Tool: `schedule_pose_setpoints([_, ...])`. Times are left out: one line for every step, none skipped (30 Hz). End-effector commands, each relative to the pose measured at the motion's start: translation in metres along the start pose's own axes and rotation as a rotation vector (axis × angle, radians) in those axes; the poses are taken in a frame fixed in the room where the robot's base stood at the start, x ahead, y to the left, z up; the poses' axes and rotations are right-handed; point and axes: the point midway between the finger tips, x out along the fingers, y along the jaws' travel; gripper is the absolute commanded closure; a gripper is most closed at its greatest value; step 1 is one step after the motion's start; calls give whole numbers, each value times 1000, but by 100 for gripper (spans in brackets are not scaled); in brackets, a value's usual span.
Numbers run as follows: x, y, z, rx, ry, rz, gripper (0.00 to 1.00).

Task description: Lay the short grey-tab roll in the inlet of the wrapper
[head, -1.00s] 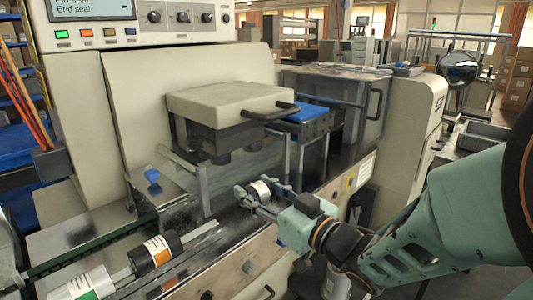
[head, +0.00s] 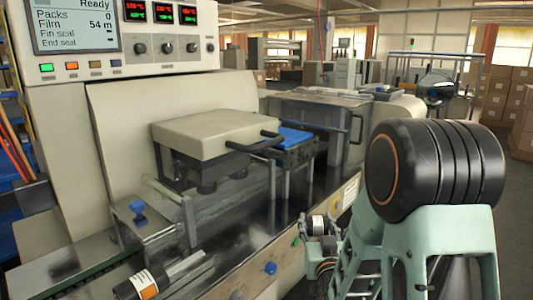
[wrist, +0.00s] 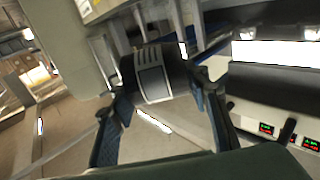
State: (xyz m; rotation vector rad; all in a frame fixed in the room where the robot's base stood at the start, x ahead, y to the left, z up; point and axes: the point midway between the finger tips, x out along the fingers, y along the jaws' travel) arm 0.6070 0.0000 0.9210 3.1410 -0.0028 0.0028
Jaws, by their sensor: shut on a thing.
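My gripper (wrist: 164,92) is shut on a short dark roll (wrist: 154,74) with a grey-and-white label, held between the two fingers in the wrist view. In the head view, my gripper (head: 322,243) is low at the front side of the wrapper (head: 110,130), partly hidden by my arm; the roll is hard to make out there. The wrapper's bright metal guide rails (head: 185,272) run along its deck at the lower left. A black roll with a white and orange label (head: 140,286) lies at their near end. I cannot tell exactly where the inlet begins.
A beige sealing head with a black handle (head: 205,135) overhangs the deck. A blue knob (head: 138,208) tops a clear-sided guide. The control panel (head: 75,25) stands behind at left. The dark deck (head: 262,225) between rails and front edge is bare. Cartons (head: 497,92) stand far right.

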Motion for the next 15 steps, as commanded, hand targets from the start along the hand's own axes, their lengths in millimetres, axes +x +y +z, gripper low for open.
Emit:
schedule_pose_setpoints([0, 0, -15, 0, 1, 0, 85])
schedule_pose_setpoints([0, 0, -22, 0, 1, 0, 85])
schedule_pose_setpoints([0, 0, -29, 0, 1, -1, 85])
schedule_pose_setpoints([0, 0, -34, 0, 1, -1, 85])
schedule_pose_setpoints([0, 0, -41, 0, 1, -1, 85])
schedule_pose_setpoints([0, 0, -49, 0, 1, -1, 85])
schedule_pose_setpoints([0, 0, -56, 0, 1, -1, 85])
schedule_pose_setpoints([0, 0, -62, 0, 1, -1, 85])
schedule_pose_setpoints([0, 0, -71, 0, 1, -1, 85])
schedule_pose_setpoints([0, 0, -77, 0, 1, -1, 85])
schedule_pose_setpoints([0, 0, -83, 0, 0, -1, 85])
schedule_pose_setpoints([0, 0, -91, 0, 0, -1, 85])
schedule_pose_setpoints([0, 0, -98, 0, 0, -1, 85])
schedule_pose_setpoints([0, 0, -104, 0, 0, -1, 85])
schedule_pose_setpoints([0, 0, -112, 0, 0, -1, 85])
